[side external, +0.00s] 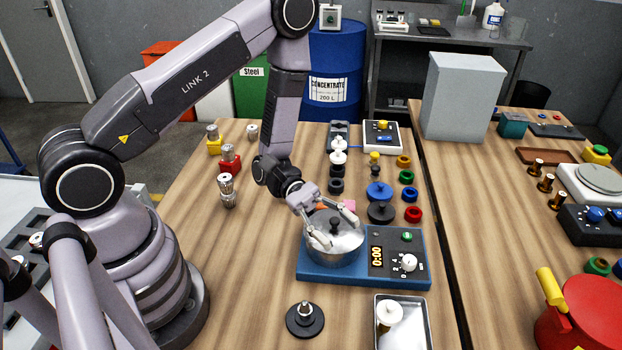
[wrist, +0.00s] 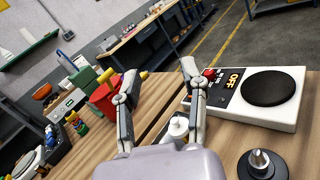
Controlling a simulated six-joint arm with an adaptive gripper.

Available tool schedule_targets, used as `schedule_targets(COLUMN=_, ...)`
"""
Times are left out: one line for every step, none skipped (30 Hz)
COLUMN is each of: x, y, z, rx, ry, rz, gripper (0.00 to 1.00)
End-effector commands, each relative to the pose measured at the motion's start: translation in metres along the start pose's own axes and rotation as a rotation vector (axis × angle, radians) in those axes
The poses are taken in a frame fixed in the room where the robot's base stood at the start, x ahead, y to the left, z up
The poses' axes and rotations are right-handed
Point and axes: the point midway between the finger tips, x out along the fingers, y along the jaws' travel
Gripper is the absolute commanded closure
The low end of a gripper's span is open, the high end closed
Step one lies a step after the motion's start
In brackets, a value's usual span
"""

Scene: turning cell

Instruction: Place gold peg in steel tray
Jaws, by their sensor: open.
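The steel tray (side external: 427,322) is a shallow metal tray at the front edge of the wooden table. A white-topped piece (side external: 388,314) with a little gold colour low on it stands in the tray. Several small gold-brown pegs with dark bases, among them a gold peg (side external: 547,182), stand in a row on the right table; which one is meant I cannot tell. My gripper (side external: 338,227) is open and empty, with its fingers at the silver pot (side external: 335,245); whether they touch it is unclear. In the wrist view my gripper (wrist: 160,80) also shows spread fingers.
The pot stands on a blue heater (side external: 398,262) with a dial. A black disc with a silver peg (side external: 305,318) lies front left of the tray. Coloured rings and knobs (side external: 408,195) are behind the heater. A red pot (side external: 588,312) stands front right. A gap separates the two tables.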

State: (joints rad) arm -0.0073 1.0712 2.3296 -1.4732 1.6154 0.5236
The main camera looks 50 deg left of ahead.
Motion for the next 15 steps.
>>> schedule_targets(x=0.001, y=0.001, z=0.027, rx=0.073, ry=0.006, rz=-0.093, gripper=0.58)
schedule_targets(x=0.0, y=-0.002, z=0.041, rx=0.108, ry=0.014, rz=-0.151, gripper=0.58)
schedule_targets(x=-0.001, y=-0.006, z=0.058, rx=0.157, ry=0.031, rz=-0.228, gripper=0.58)
schedule_targets(x=-0.003, y=-0.011, z=0.07, rx=0.196, ry=0.047, rz=-0.286, gripper=0.58)
schedule_targets(x=-0.005, y=-0.015, z=0.081, rx=0.234, ry=0.067, rz=-0.342, gripper=0.58)
schedule_targets(x=-0.009, y=-0.021, z=0.095, rx=0.288, ry=0.1, rz=-0.417, gripper=0.58)
schedule_targets(x=-0.013, y=-0.026, z=0.104, rx=0.327, ry=0.129, rz=-0.471, gripper=0.58)
schedule_targets(x=-0.017, y=-0.032, z=0.113, rx=0.368, ry=0.161, rz=-0.524, gripper=0.58)
schedule_targets(x=-0.023, y=-0.038, z=0.123, rx=0.425, ry=0.209, rz=-0.593, gripper=0.58)
schedule_targets(x=-0.028, y=-0.043, z=0.131, rx=0.466, ry=0.249, rz=-0.641, gripper=0.58)
schedule_targets(x=-0.034, y=-0.047, z=0.137, rx=0.51, ry=0.291, rz=-0.69, gripper=0.58)
schedule_targets(x=-0.042, y=-0.053, z=0.145, rx=0.566, ry=0.353, rz=-0.75, gripper=0.58)
schedule_targets(x=-0.049, y=-0.057, z=0.151, rx=0.61, ry=0.404, rz=-0.792, gripper=0.58)
schedule_targets(x=-0.056, y=-0.06, z=0.156, rx=0.655, ry=0.456, rz=-0.834, gripper=0.58)
schedule_targets(x=-0.065, y=-0.064, z=0.163, rx=0.714, ry=0.531, rz=-0.884, gripper=0.58)
